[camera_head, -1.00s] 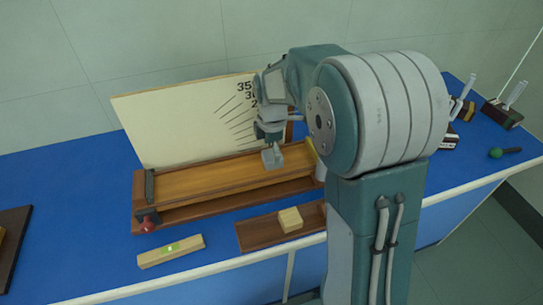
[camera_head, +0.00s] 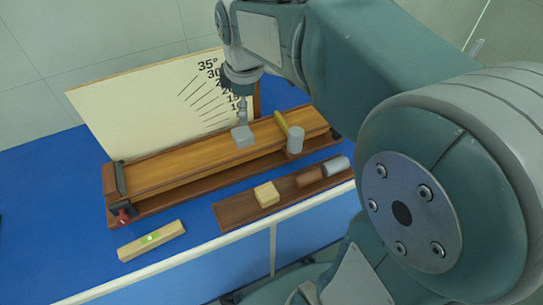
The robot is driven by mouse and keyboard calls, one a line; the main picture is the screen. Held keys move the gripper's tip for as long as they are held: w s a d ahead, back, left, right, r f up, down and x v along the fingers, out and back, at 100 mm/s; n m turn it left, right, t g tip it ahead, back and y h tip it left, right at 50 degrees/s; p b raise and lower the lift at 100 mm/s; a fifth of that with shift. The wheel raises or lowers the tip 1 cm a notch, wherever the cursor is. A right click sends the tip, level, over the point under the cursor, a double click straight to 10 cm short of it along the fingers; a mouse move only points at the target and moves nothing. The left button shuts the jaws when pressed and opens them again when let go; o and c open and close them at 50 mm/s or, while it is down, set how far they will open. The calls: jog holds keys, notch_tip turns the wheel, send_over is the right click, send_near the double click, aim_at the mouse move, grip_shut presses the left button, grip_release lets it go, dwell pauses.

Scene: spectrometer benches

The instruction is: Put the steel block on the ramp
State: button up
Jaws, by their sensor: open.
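The steel block (camera_head: 242,138), a small grey block, shows at the wooden ramp (camera_head: 180,158), right of its middle. It appears to rest on the ramp's upper surface. My gripper (camera_head: 242,118) is open and points down directly above the block. Its fingers are seen nearly edge-on, so I cannot tell whether they still touch the block. The ramp lies nearly flat on the blue bench, with a dark end stop (camera_head: 120,179) at its left end.
An angle board (camera_head: 130,115) stands behind the ramp. A grey cylinder (camera_head: 296,139) and a yellow piece (camera_head: 281,122) are at the ramp's right part. In front are a tray (camera_head: 235,212) with a pale wooden block (camera_head: 267,194) and a spirit level (camera_head: 151,240). My arm hides the right side.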

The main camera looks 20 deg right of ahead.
jog(key=s+m+t, duration=0.4)
jog(key=s+m, duration=0.8)
jog(key=s, duration=0.4)
jog(key=shift+a+f+m, duration=0.3)
jog(key=shift+a+f, duration=0.15)
jog(key=shift+s, duration=0.1)
